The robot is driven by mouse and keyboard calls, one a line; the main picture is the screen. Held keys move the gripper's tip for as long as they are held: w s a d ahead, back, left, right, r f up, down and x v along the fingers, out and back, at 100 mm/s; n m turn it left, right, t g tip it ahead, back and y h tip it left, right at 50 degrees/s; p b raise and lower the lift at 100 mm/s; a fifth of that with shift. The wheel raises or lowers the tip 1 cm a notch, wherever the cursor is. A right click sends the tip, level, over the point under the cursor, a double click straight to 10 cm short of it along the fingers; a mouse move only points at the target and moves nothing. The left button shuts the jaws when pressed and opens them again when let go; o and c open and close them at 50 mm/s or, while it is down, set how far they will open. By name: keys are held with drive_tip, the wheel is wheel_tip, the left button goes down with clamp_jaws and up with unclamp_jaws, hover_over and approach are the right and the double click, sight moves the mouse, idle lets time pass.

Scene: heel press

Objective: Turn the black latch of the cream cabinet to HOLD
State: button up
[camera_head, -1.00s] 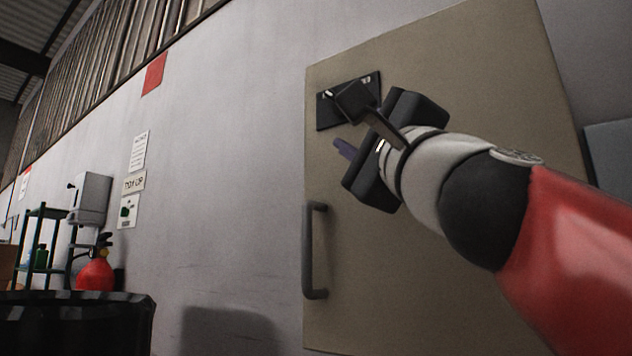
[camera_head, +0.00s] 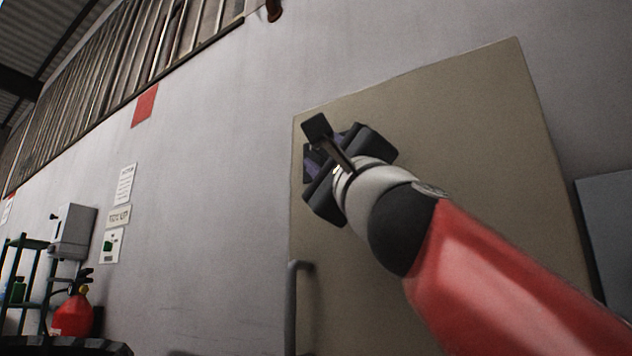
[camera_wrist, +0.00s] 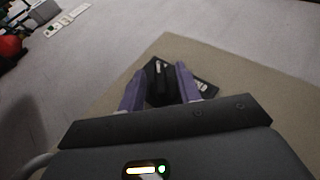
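The cream cabinet (camera_head: 450,150) is on the wall, its door closed. In the wrist view the black latch (camera_wrist: 160,90) sits on a dark plate (camera_wrist: 204,88) near a corner of the door, with a small pale mark at its far end. My gripper (camera_wrist: 159,70) is open, its two purple fingers on either side of the latch. A gap seems to show at each side, but I cannot tell whether either finger touches it. In the head view my gripper (camera_head: 316,167) is in front of the plate and hides the latch. The lettering is not readable.
A grey bar handle (camera_head: 292,305) stands out from the door below my gripper. A grey box (camera_head: 608,225) is on the wall to the right. A red extinguisher (camera_head: 72,316), a green rack and signs are at the far left. The wall between is clear.

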clamp_jaws()
